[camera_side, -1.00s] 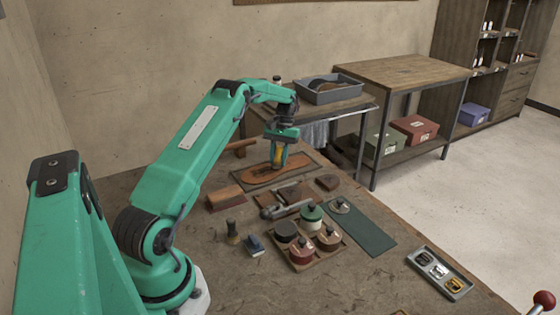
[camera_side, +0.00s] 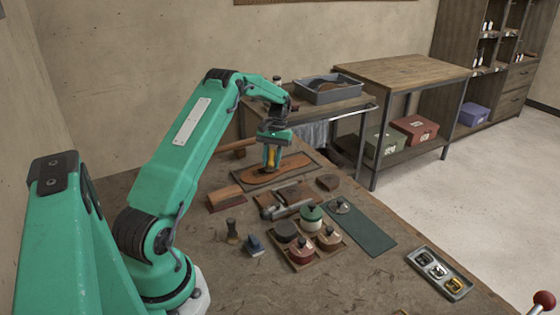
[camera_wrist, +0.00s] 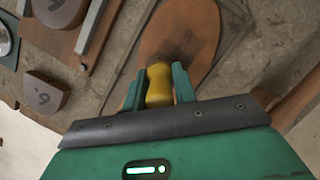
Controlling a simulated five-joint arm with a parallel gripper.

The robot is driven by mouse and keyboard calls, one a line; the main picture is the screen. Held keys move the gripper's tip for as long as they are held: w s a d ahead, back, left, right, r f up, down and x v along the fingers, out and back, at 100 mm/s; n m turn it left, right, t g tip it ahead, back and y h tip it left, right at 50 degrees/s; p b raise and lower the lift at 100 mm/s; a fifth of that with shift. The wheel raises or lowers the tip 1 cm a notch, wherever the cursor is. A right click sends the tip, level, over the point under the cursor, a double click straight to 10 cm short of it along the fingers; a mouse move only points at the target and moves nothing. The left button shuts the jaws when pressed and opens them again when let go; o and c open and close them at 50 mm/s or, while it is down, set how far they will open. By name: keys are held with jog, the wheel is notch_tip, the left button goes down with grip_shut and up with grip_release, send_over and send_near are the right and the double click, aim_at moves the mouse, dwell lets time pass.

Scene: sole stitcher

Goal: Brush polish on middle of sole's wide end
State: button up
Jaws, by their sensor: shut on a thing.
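The sole (camera_side: 299,163) is a flat orange-brown leather piece lying on a dark board (camera_side: 319,173) at the far part of the bench. My gripper (camera_side: 271,160) is shut on the yellow handle of a brush (camera_wrist: 159,86) and points down over the sole's left part in the side view. In the wrist view the gripper (camera_wrist: 158,88) has its green fingers on either side of the handle. The sole (camera_wrist: 193,22) fills the top centre there, its wide rounded end beyond the brush. The dark bristles lie over the sole; I cannot tell whether they touch.
A tray of round tins (camera_side: 303,250) stands nearer, beside a green mat (camera_side: 362,229). A buckle tray (camera_side: 440,271) is at the bench's right edge.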

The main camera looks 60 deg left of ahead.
jog(key=shift+s, duration=3.05)
jog(key=shift+w, duration=4.9)
jog(key=shift+w+r, duration=0.1)
jog(key=shift+w, duration=0.15)
notch_tip(320, 180, up, 8)
jog(key=shift+d, duration=0.1)
